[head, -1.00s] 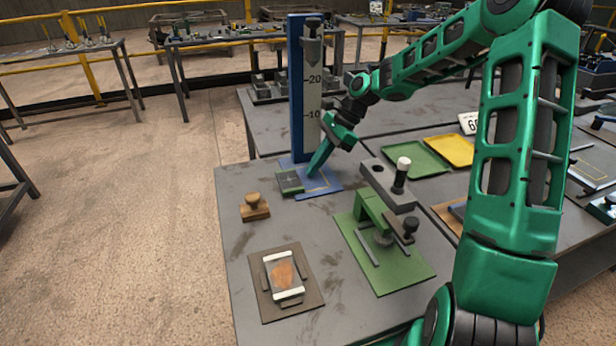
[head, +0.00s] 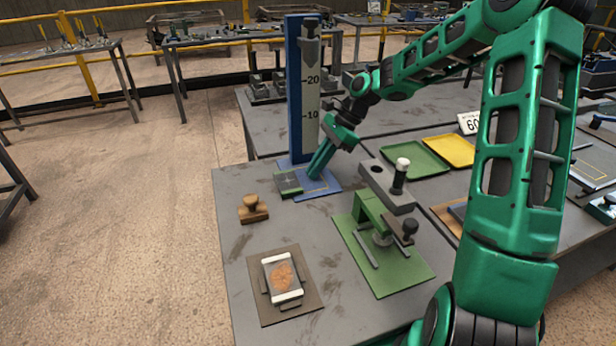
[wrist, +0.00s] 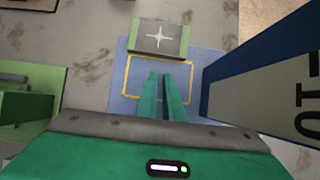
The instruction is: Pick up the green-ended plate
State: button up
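The green-ended plate (head: 289,183) is a small grey slab with a white cross and green ends. It lies at the left edge of the blue base of the upright gauge in the head view. The wrist view shows it (wrist: 158,37) at the far edge of the yellow outline on the blue base (wrist: 122,98). My gripper (head: 312,174) points down over the blue base, right of the plate. In the wrist view its fingers (wrist: 160,75) are a narrow gap apart, with nothing between them and short of the plate.
The tall blue gauge (head: 295,90) stands close behind my gripper. A green press (head: 370,212) stands in front to the right, a wooden stamp (head: 253,209) to the left. A white-ended plate (head: 283,277) lies on a brown board near the front. Bare table lies between.

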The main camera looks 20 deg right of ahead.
jog(key=o, duration=1.5)
jog(key=shift+w, duration=0.25)
jog(key=shift+s+a, duration=0.1)
